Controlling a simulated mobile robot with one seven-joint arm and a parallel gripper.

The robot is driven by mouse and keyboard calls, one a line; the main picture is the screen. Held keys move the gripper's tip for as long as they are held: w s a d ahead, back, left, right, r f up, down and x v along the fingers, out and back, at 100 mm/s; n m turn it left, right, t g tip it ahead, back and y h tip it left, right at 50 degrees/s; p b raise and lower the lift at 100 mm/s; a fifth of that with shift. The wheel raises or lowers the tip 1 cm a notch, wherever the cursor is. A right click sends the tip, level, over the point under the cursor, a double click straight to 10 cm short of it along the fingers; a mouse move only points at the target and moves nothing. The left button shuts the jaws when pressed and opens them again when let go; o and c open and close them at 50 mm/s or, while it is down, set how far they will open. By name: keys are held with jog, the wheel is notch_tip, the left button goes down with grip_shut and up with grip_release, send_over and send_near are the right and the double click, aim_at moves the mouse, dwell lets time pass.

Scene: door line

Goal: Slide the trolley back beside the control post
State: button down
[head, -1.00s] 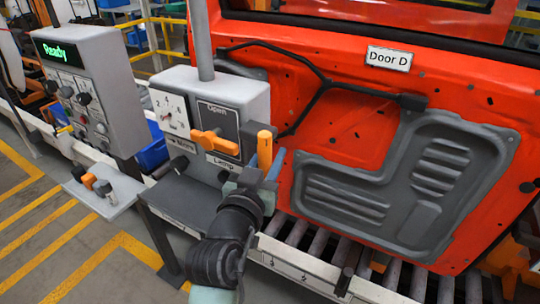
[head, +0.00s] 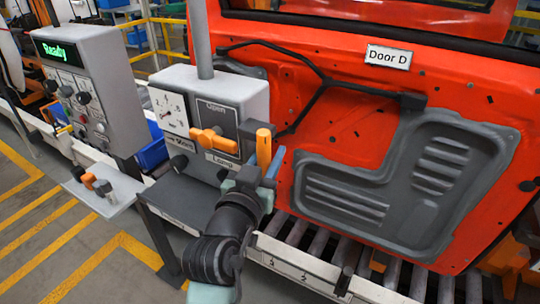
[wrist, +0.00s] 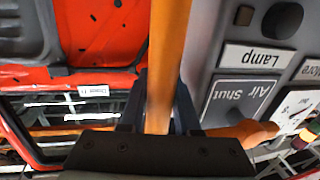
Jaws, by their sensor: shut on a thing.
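A grey box on a pole, which looks like the trolley (head: 230,90), has a gauge, an orange valve lever (head: 213,140) and a "Lamp" label. An upright orange handle (head: 264,148) stands at its right front corner. My gripper (head: 262,172) is shut around this handle. In the wrist view the orange handle (wrist: 168,50) runs between my gripper's fingers (wrist: 159,105), with the box panel close on the right. The control post (head: 105,80), a grey box with a green "Ready" display, stands to the left, apart from the trolley by a gap.
A red door (head: 350,140) marked "Door D" stands close on the right, above a roller conveyor (head: 305,240). A small shelf with knobs (head: 110,192) sticks out below the control post. The floor (head: 60,240) at the front left is clear, with yellow lines.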

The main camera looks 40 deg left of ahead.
aim_at(187, 136)
jog(key=shift+s+a+b, duration=0.75)
jog(key=shift+a+b, duration=1.15)
jog(key=shift+a, duration=1.1)
jog(key=shift+s+a+b, duration=0.7)
jog(key=shift+a+b, duration=1.25)
jog(key=shift+a, duration=1.1)
jog(key=shift+s+a+b, duration=0.75)
jog(key=shift+a+b, duration=1.15)
jog(key=shift+a, duration=1.1)
jog(key=c, duration=0.9)
grip_release()
jog(key=shift+d, duration=0.1)
jog(key=b+v, duration=0.3)
jog(key=v, duration=1)
jog(key=shift+d+b, duration=0.1)
jog(key=shift+b, duration=0.3)
jog(key=shift+w, duration=0.1)
